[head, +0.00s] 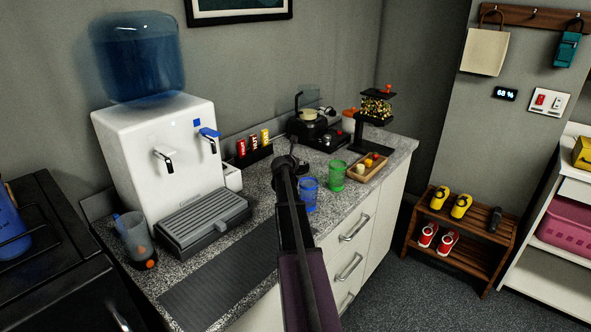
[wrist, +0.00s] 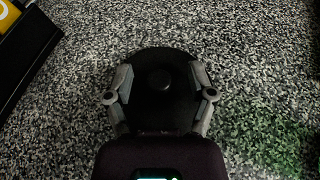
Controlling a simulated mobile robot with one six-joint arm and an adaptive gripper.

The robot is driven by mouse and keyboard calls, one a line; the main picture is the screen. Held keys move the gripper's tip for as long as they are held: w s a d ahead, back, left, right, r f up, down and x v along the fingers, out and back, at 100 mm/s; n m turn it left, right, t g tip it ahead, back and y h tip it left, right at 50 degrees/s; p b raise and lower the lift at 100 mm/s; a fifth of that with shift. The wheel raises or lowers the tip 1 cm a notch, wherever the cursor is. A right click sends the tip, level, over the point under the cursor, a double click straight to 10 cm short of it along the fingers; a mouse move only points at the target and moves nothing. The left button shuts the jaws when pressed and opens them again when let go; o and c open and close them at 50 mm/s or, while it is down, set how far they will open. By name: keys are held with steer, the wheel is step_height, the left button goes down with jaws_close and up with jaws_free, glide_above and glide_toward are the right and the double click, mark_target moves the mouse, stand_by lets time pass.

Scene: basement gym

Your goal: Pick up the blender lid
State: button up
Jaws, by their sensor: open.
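The blender lid is a round black disc with a small knob in its middle. It lies on the speckled counter in the wrist view (wrist: 162,60). My gripper (wrist: 161,80) is open, with one finger on each side of the lid. Whether the fingers touch its rim I cannot tell. In the head view my gripper (head: 288,163) is over the middle of the counter, in front of the condiment rack, and largely hides the lid there.
A blue cup (head: 309,194) and a green cup (head: 337,176) stand just right of my arm. A wooden tray (head: 366,170) is right.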

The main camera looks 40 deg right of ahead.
jaws_close()
stand_by(0.3)
steer(key=shift+r, duration=0.1)
step_height(320, 180, up, 10)
steer(key=p, duration=1)
stand_by(0.9)
step_height(320, 180, up, 7)
steer(key=p, duration=0.7)
steer(key=shift+f+b, duration=2.8)
steer(key=shift+f, duration=0.1)
